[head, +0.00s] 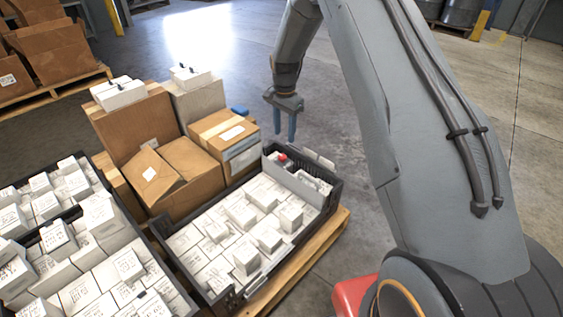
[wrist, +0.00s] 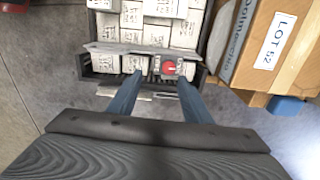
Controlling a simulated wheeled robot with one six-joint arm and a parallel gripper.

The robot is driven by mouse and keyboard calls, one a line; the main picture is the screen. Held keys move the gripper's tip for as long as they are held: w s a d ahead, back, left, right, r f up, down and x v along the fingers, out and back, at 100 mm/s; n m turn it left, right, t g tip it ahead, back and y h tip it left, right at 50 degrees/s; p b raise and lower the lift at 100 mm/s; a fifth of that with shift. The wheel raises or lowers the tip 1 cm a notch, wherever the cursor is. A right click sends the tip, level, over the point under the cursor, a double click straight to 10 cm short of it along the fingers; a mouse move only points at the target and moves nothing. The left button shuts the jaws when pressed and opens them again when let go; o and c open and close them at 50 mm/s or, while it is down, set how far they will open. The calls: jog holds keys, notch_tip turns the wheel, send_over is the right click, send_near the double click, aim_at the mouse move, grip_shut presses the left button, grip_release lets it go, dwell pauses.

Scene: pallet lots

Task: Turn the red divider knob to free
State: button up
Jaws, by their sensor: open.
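The red divider knob (head: 283,157) sits at the far end of a black crate (head: 333,196) filled with small white boxes. In the wrist view the red knob (wrist: 169,68) shows just beyond the right fingertip. A grey divider (wrist: 125,48) runs across the crate beside the knob. My gripper (head: 284,133) points down over the floor behind the crate's far end, apart from the knob. In the wrist view my gripper (wrist: 157,78) is open, with two blue-grey fingers and nothing between them. The knob's exact setting is too small to read.
A brown carton (head: 225,140) stands left of the knob; the wrist view shows its LOT 52 label (wrist: 276,42). A blue object (head: 239,111) is behind it. The crate rests on a wooden pallet (head: 331,231). Another crate of white boxes (head: 152,240) is at left. Open floor lies behind.

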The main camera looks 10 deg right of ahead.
jog(key=m+b, duration=0.1)
jog(key=b, duration=0.1)
send_over(282, 156)
notch_tip(282, 156, down, 5)
jog(key=shift+d+f, duration=0.1)
jog(key=shift+f, duration=0.05)
notch_tip(282, 156, down, 7)
jog(key=shift+f+b, duration=0.2)
jog(key=shift+b, duration=0.65)
jog(key=c, duration=1.1)
jog(key=shift+o, duration=0.2)
